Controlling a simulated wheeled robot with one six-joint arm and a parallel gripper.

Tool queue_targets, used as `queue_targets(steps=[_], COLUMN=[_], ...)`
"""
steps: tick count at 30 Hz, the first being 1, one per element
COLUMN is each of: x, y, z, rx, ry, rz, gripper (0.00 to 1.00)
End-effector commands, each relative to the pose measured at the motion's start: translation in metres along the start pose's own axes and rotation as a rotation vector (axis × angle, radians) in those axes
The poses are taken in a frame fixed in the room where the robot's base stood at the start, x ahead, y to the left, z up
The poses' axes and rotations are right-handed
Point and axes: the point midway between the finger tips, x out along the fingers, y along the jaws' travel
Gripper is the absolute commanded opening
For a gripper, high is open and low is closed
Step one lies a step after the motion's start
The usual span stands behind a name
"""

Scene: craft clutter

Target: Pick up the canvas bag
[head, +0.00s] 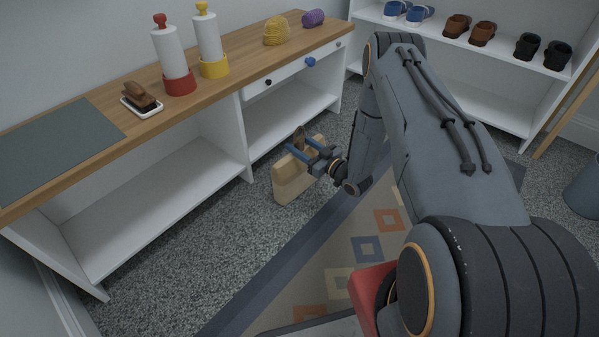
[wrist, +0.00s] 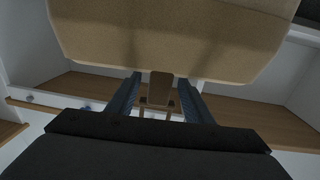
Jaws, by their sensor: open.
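The canvas bag (head: 293,180) is beige and stands on the grey carpet beside the white shelf unit in the head view. Its brown handle rises at its top. My gripper (head: 303,147) is at the top of the bag, with its two blue fingers apart around the handle area. In the wrist view the bag's beige body (wrist: 170,35) fills the top. A brown strap of the handle (wrist: 160,88) shows between the open fingers of my gripper (wrist: 161,80), with a gap on each side. Part of the bag is hidden behind the fingers in the head view.
A white shelf unit with a wooden top (head: 130,130) runs along the left. Its top bears two paper rolls, a brush, yarn and a purple roll. A patterned rug (head: 345,262) lies right of the bag. A shoe rack (head: 478,95) stands behind.

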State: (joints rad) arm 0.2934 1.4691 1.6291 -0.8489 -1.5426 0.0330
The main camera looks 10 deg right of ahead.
Motion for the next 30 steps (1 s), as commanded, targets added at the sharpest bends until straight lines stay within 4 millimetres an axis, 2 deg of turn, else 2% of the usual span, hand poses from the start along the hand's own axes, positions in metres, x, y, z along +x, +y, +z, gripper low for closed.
queue_targets(steps=[6, 14, 17, 23, 30], x=[0.033, 0.038, 0.038, 0.037, 0.038], y=[0.0, 0.0, 0.0, 0.0, 0.0], z=[0.002, 0.0, 0.0, 0.0, 0.0], rx=[-0.002, 0.0, 0.0, 0.0, -0.001], ry=[0.001, -0.001, 0.0, -0.001, 0.0], rz=[-0.001, 0.001, 0.0, 0.0, 0.0], gripper=[0.47, 0.47, 0.33, 0.0, 0.0])
